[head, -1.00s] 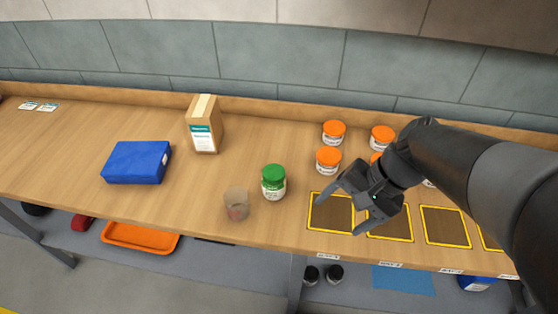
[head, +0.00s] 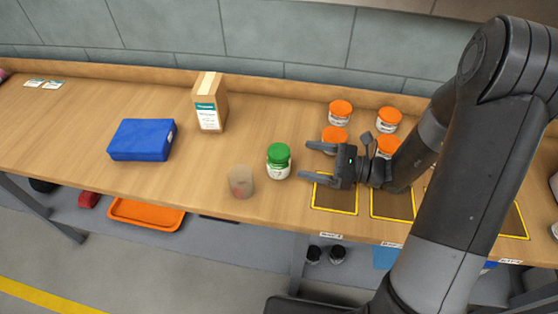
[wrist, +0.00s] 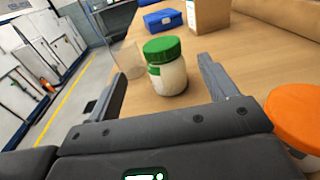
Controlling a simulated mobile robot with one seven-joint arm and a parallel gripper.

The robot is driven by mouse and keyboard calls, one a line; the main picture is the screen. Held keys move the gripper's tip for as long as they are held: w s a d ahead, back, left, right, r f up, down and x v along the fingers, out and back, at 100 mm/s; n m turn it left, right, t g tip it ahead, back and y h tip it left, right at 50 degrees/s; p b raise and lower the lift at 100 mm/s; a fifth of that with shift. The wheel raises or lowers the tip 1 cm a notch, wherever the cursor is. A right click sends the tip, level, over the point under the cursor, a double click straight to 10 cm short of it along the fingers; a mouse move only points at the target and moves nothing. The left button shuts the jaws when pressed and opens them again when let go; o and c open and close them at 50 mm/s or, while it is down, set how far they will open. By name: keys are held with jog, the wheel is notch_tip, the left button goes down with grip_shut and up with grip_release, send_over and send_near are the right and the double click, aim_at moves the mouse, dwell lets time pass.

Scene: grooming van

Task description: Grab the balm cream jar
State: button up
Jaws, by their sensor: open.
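A jar with a green lid and pale body (head: 279,161) stands upright on the wooden counter (head: 90,120). Several similar jars with orange lids (head: 340,112) stand to its right and behind. I cannot read which label says balm cream. My gripper (head: 309,162) is open, just right of the green-lidded jar, with its fingers pointing at it. In the wrist view the green-lidded jar (wrist: 165,68) is upright ahead of and between the two open fingers, apart from them. An orange-lidded jar (wrist: 297,115) is close beside the gripper on the right.
A translucent cup (head: 241,181) stands left of the green-lidded jar, near the front edge. A blue box (head: 142,139) and a brown carton (head: 209,104) are farther left. Yellow-outlined squares (head: 334,198) mark the counter's front right. An orange tray (head: 146,214) lies on the lower shelf.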

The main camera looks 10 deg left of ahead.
aim_at(269, 151)
jog(key=shift+w+a+f, duration=0.1)
jog(key=shift+w+f, duration=0.05)
jog(key=shift+w, duration=0.05)
jog(key=a, duration=1)
jog(key=shift+w+a, duration=0.3)
jog(key=shift+w, duration=0.05)
jog(key=shift+c, duration=0.5)
jog(key=c, duration=1.1)
